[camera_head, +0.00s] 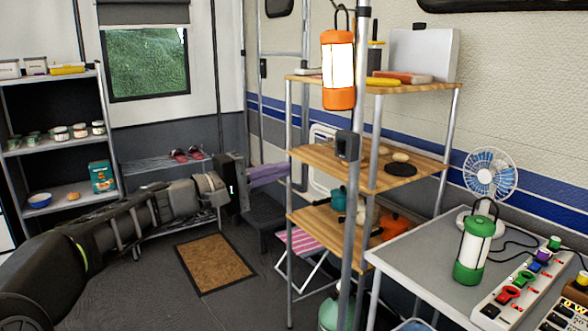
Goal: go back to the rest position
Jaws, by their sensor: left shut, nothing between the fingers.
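My left arm comes in from the lower left and stretches toward the middle of the view. My left gripper (240,187) is at its end, shut and empty, in front of the back wall and the low shoe rack. Its fingertips show only small and partly edge-on. My right gripper is not in view.
A wooden shelf rack (318,153) with metal posts stands right of the gripper; an orange lantern (338,70) hangs there. A grey table (416,262) holds a green lantern (472,250), a fan (490,174) and a power strip (517,292). A brown mat (215,262) lies on open floor.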

